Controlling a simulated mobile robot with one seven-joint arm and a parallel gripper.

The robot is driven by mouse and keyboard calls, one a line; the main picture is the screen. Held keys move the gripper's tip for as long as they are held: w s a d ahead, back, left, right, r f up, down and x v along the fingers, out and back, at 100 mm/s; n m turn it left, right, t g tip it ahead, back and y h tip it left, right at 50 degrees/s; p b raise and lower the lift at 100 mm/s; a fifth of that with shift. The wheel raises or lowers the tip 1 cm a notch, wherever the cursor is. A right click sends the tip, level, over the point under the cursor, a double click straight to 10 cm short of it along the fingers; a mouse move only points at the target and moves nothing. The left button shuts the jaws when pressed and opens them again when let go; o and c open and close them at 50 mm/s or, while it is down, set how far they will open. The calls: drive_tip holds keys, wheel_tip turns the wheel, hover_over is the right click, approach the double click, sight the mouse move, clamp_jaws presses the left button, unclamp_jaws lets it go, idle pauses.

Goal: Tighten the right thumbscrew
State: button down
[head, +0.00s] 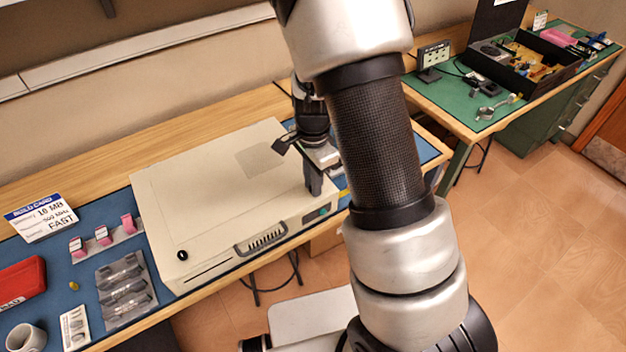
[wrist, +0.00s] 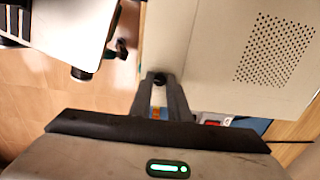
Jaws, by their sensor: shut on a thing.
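A beige computer case (head: 205,185) lies flat on the blue mat, with a handle-like vent and a teal button on its front. The left thumbscrew (head: 182,255) is a black knob on the case's near left corner. My gripper (head: 314,187) points down at the right end of the case. In the wrist view my gripper (wrist: 162,84) has its fingertips closed around the right thumbscrew (wrist: 162,77), a black knob at the edge of the case (wrist: 205,60). The fingers hide that thumbscrew in the head view. Whether it is fully seated cannot be seen.
Left of the case are a build card (head: 40,217), pink-and-white modules (head: 102,235), a clear tray (head: 126,289), a red box (head: 20,281) and a mug (head: 26,338). A green-topped bench (head: 455,103) with a black parts box (head: 525,62) stands at the right.

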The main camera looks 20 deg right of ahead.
idle(0.4)
drive_tip(key=c, duration=1.7)
unclamp_jaws()
drive_tip(key=shift+o, duration=0.2)
drive_tip(key=shift+r, duration=0.15)
wheel_tip(320, 180, up, 17)
drive_tip(key=p, duration=0.1)
drive_tip(key=shift+p, duration=0.4)
drive_tip(key=shift+r, duration=0.15)
drive_tip(key=s+r+n+t+p, duration=0.2)
drive_tip(key=s+r+n+t, duration=0.3)
drive_tip(key=s+r+n, duration=0.9)
drive_tip(key=s+r, duration=0.1)
drive_tip(key=s, duration=0.3)
drive_tip(key=shift+t, duration=0.3)
